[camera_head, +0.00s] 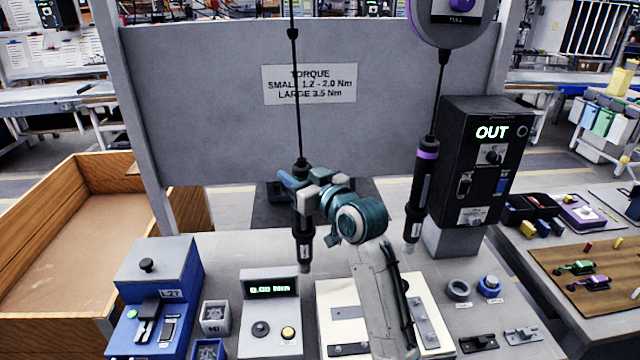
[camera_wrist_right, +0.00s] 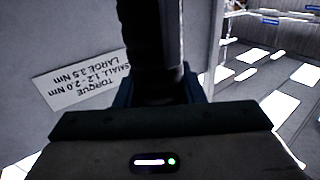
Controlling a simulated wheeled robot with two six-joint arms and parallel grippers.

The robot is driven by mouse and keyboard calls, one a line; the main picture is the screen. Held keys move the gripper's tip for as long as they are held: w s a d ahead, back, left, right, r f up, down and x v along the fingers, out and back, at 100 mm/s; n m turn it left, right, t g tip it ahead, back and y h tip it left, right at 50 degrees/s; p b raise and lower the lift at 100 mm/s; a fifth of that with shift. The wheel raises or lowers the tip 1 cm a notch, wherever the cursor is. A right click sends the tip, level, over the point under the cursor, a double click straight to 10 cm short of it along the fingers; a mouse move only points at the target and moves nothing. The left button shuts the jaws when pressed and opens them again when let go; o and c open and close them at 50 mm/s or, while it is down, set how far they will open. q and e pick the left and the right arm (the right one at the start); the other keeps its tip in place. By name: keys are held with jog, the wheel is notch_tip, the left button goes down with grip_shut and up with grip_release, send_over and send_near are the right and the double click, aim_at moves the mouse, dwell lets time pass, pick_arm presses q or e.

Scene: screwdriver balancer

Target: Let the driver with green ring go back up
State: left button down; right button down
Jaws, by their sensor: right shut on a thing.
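The driver with the green ring (camera_head: 305,252) hangs upright on a black cable in the middle of the head view, its tip above the bench. My right gripper (camera_head: 300,192) is shut around its upper body, just below the green ring. In the right wrist view the dark driver body (camera_wrist_right: 152,45) stands between my fingers. A second driver with a purple ring (camera_head: 420,195) hangs apart to the right under a purple balancer (camera_head: 452,18). The balancer of the green-ring driver is out of view above. My left gripper is not in view.
A torque sign (camera_head: 310,84) is on the grey panel behind. A torque tester (camera_head: 270,318) reading 0.00 Nm and a white plate (camera_head: 338,290) lie below. A black box showing OUT (camera_head: 480,165) stands right. A wooden crate (camera_head: 60,240) is left.

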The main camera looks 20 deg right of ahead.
jog(key=r+p, duration=0.1)
jog(key=r, duration=0.2)
jog(key=a+r+p, duration=0.1)
jog(key=shift+w+r+p, duration=0.1)
jog(key=shift+r+p, duration=0.2)
jog(key=shift+r, duration=0.1)
jog(key=c, duration=0.6)
grip_release()
jog(key=shift+f, duration=0.1)
jog(key=o, duration=0.6)
